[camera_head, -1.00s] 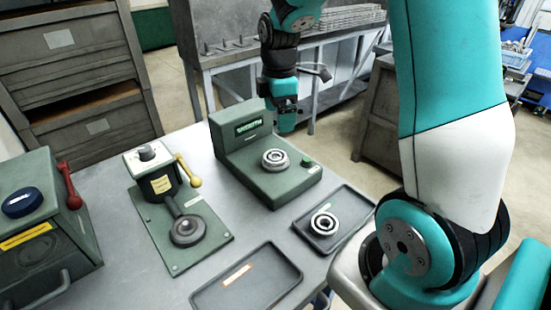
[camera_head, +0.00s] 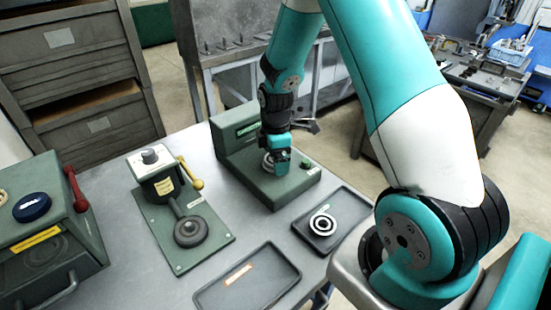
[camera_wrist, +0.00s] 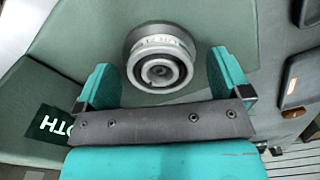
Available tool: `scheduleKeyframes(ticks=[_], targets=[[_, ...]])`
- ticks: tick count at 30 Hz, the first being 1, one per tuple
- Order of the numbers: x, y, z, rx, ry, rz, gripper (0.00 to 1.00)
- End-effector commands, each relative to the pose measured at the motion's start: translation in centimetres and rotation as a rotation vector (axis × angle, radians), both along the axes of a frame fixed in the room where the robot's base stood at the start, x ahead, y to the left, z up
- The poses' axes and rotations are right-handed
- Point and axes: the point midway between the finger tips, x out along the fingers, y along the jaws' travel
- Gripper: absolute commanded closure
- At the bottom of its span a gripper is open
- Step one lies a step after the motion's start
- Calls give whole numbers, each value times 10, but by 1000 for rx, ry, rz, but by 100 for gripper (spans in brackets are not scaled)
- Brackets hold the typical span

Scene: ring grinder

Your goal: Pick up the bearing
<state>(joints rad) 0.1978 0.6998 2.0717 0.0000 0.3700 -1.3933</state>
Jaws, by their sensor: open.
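A round metal bearing (camera_wrist: 160,62) sits on the green gauge machine (camera_head: 242,184) with the small display. In the wrist view it lies between the tips of my open gripper (camera_wrist: 165,85), a little ahead of the palm, with a gap on both sides. In the head view my gripper (camera_head: 276,168) is low over this machine and hides most of the bearing. A second ring-shaped bearing (camera_head: 323,224) lies in the small dark tray (camera_head: 345,206) to the right.
A lever press (camera_head: 178,205) with a yellow-knobbed handle stands left of the gauge. A green box (camera_head: 45,225) with a red lever is at far left. Cabinets and a metal bench are behind.

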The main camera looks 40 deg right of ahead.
Motion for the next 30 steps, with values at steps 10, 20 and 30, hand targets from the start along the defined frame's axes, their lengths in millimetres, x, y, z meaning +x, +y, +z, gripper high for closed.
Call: scheduleKeyframes(ticks=[10, 20, 30], targets=[[0, 0, 0, 0, 0, 0, 46], [0, 0, 1, 0, -1, 0, 70], [2, 0, 38, -2, -8, 0, 70]])
